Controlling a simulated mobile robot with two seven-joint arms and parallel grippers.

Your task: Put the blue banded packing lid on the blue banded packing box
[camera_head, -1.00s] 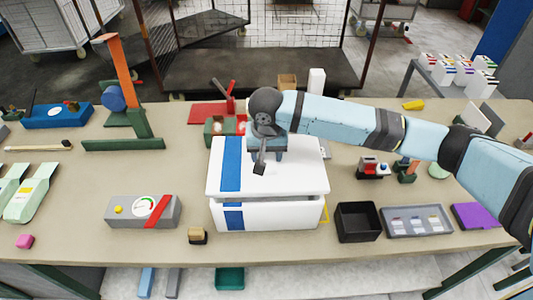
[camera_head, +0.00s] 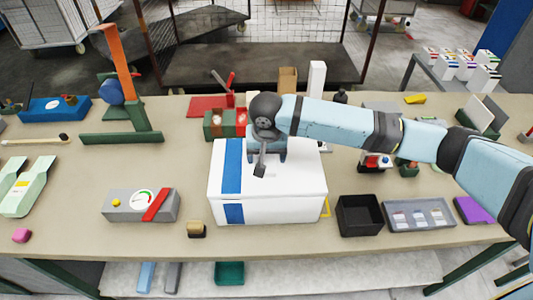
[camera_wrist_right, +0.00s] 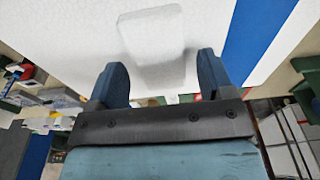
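The white blue banded packing box (camera_head: 285,208) stands upright at the front middle of the table. Its white lid (camera_head: 300,175), with a matching blue band, sits on it, edges lined up and no clear gap. My right gripper (camera_head: 267,154) is over the middle of the lid, pointing down. In the right wrist view its two blue fingers (camera_wrist_right: 163,80) are apart, either side of the lid's white raised grip (camera_wrist_right: 152,35), with a gap showing at the right finger. The fingertips' lower ends are partly hidden in the head view. My left gripper is not in view.
A grey gauge box (camera_head: 140,205) and a small tan-topped block (camera_head: 196,229) lie left of the box. A black open bin (camera_head: 359,216) and a grey tray (camera_head: 418,224) lie close on its right. A green-red container (camera_head: 222,124) stands behind it.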

